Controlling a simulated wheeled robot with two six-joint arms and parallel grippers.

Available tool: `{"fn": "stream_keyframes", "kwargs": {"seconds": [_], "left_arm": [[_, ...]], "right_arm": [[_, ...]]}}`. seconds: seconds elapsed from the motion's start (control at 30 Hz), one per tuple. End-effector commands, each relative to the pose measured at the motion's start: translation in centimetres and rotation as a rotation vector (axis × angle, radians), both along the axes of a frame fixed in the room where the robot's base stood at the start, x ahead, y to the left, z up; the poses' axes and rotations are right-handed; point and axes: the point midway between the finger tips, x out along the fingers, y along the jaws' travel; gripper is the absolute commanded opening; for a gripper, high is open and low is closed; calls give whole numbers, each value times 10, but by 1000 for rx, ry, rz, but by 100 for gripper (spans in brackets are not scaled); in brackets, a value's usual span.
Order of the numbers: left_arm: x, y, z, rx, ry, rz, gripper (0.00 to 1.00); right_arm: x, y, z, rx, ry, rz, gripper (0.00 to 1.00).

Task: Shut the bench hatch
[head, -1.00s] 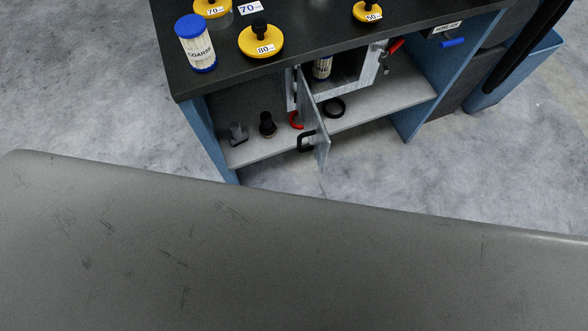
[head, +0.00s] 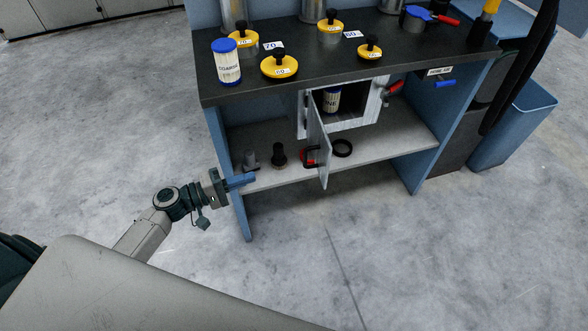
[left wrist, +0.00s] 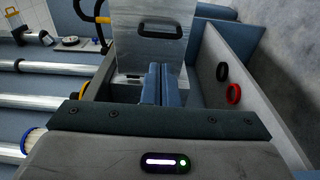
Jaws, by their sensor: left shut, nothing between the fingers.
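The bench hatch (head: 318,128) is a pale grey door on the small cabinet (head: 302,112) under the bench top. It stands open, swung out from the cabinet's left side, with a black handle (head: 311,157) on it. The hatch (left wrist: 125,42) and its handle (left wrist: 162,31) also show in the left wrist view, ahead of my fingers. My left gripper (head: 243,180) is shut and empty at the left front of the bench, left of the hatch and apart from it. Its blue fingers (left wrist: 160,83) lie together in the left wrist view. My right gripper is not in view.
A canister (head: 332,99) stands inside the cabinet. The lower shelf (head: 385,142) bears a black ring (head: 343,148) and dark small parts (head: 279,154). Yellow knobbed weights (head: 279,67) and a blue-capped canister (head: 227,64) stand on top. Floor before the hatch is clear.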

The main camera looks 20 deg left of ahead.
Motion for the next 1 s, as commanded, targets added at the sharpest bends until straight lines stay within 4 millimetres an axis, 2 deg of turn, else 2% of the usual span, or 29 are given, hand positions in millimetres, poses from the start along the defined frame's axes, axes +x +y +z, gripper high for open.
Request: {"fn": "stream_keyframes", "kwargs": {"seconds": [0.53,0.8,1.0], "left_arm": [[62,-73,3,-3,2,2,0],[81,-95,1,-1,2,2,0],[86,-101,0,2,3,2,0]], "right_arm": [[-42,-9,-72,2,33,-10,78],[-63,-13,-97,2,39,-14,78],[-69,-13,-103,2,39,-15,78]]}}
